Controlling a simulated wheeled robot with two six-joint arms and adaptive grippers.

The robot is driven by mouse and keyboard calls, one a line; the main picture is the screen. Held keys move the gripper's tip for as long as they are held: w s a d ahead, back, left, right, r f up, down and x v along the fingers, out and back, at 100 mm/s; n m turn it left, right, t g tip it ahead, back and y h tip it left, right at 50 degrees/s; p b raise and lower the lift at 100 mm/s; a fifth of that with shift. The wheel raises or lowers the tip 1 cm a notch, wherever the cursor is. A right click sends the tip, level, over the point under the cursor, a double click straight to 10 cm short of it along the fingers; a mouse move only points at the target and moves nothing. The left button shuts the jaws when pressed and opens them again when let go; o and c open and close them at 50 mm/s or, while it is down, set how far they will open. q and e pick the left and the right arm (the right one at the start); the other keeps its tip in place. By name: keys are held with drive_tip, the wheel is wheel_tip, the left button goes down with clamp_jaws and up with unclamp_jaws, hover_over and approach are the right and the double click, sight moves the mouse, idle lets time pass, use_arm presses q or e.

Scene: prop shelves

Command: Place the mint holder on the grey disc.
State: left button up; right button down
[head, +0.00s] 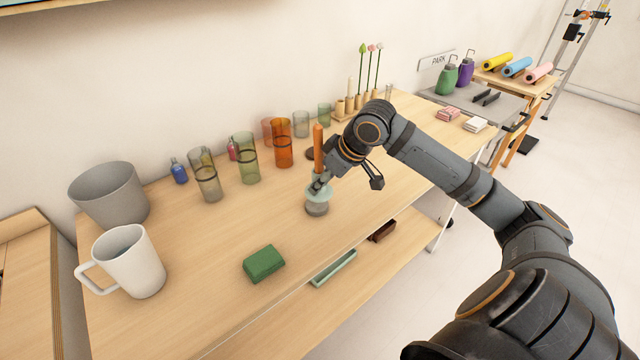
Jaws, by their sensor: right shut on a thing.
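The mint holder (319,194) is a pale mint piece with an upright orange candle (318,148) in it, near the middle of the table. My right gripper (321,184) reaches in from the right and is shut on the holder, partly covering it. A grey round piece (316,209), which looks like the grey disc, shows directly below the holder. I cannot tell whether the holder touches it or is just above it. My left gripper is out of view.
A green block (263,263) lies in front on the table (215,250). A white mug (128,262) and grey bucket (108,194) stand at left. The table between mug and holder is mostly clear.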

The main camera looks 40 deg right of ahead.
sight(325, 188)
drive_tip(key=shift+w+f, duration=0.4)
drive_tip(key=shift+f, duration=0.05)
wheel_tip(325, 188, down, 4)
drive_tip(key=shift+w+r, duration=0.1)
drive_tip(key=shift+r, duration=0.15)
drive_tip(key=c, duration=1)
unclamp_jaws()
drive_tip(key=shift+f, duration=0.1)
